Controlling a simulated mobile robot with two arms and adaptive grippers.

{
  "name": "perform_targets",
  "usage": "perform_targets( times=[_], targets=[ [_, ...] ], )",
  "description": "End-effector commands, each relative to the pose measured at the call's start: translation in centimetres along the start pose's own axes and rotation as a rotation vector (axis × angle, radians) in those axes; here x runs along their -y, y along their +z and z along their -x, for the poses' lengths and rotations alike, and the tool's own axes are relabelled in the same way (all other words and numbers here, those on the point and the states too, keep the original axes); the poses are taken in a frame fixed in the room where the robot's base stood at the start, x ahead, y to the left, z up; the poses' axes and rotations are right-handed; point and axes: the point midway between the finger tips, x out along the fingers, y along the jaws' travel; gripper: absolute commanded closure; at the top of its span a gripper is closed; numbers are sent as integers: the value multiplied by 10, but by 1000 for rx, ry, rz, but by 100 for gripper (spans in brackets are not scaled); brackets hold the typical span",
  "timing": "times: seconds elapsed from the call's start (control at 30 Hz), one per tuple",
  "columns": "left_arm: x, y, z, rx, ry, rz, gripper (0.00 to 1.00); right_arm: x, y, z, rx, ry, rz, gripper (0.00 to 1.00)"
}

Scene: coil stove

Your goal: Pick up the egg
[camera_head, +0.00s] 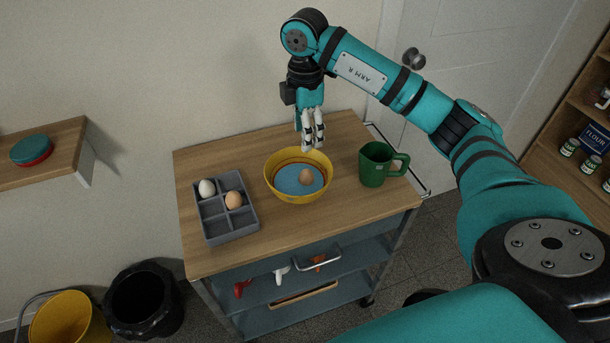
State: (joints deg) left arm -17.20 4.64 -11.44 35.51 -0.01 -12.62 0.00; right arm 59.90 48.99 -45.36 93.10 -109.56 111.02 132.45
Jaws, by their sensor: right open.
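A brown egg (306,176) lies inside a yellow bowl (283,192) with a blue inside, on a wooden-topped cart (300,222). Two more eggs, a white one (206,188) and a brown one (233,200), sit in upper compartments of a grey divided tray (232,236) left of the bowl. My right gripper (314,148) points down at the bowl's far rim, behind and above the egg. It is open and empty, apart from the egg. My left gripper is out of view.
A green mug (375,166) stands right of the bowl. The cart's front top is clear. A black bin (145,301) and a yellow bucket (68,321) stand on the floor at left. A shelf (575,163) with cans is at far right.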

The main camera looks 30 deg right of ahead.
Motion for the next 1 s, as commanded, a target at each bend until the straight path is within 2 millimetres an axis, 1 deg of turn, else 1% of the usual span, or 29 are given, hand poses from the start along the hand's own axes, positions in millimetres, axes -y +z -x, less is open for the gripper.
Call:
perform_targets(
  times=[0.03, 0.1, 0.33, 0.43, 0.57, 0.67, 0.8, 0.9, 1.0],
  targets=[
    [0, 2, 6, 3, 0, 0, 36, 1, 0, -10, 2, -7, 0, 48],
    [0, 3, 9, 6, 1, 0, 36, 1, 0, -26, 0, -7, 0, 48],
    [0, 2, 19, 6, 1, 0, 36, 1, -1, -72, -2, -4, 2, 48],
    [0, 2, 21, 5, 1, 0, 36, 0, -1, -84, -3, -2, 2, 48],
    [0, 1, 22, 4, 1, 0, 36, 0, -1, -91, -3, -1, 3, 48],
    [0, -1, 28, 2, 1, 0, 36, 1, 0, -99, -2, -4, 3, 48],
    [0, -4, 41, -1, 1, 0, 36, 1, 3, -120, -2, -5, 3, 48],
    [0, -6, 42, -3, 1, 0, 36, 0, 3, -135, -4, -3, 3, 48],
    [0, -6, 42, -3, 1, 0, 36, 0, 2, -142, -4, -2, 4, 48]
  ],
)
